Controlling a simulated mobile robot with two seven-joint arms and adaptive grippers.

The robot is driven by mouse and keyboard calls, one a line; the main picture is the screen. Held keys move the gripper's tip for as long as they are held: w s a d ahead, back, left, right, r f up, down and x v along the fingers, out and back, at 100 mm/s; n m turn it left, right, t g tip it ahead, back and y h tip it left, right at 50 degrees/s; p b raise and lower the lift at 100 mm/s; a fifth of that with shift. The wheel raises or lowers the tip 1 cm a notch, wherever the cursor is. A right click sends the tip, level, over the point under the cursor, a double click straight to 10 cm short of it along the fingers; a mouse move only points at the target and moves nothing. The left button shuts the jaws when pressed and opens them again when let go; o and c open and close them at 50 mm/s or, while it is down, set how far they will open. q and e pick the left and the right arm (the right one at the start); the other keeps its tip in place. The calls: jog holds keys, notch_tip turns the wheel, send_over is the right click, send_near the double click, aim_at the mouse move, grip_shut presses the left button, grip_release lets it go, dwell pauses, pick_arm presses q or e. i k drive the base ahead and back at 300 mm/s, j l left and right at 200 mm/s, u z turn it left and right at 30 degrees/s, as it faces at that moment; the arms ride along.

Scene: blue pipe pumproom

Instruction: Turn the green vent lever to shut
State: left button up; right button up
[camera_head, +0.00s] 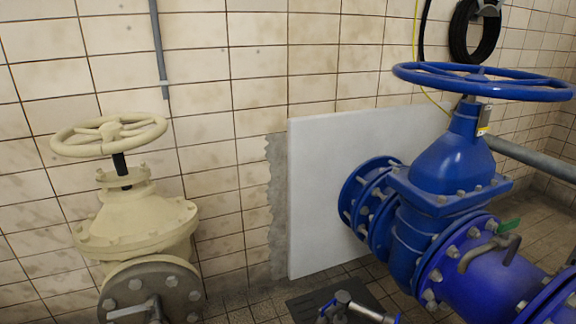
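The green vent lever (509,226) is a small flat green handle at the right of the head view. It sits on top of a bent, dull brass-coloured vent pipe (489,253) on the blue pipe (480,278), just beside a bolted flange. The lever looks tilted slightly up to the right. Nothing touches it.
A large blue handwheel (483,80) on a blue valve body (450,155) stands above the lever. A cream valve (135,215) stands at left. A white panel (325,190) leans behind.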

aim_at(505, 228)
jog(key=z, duration=1.5)
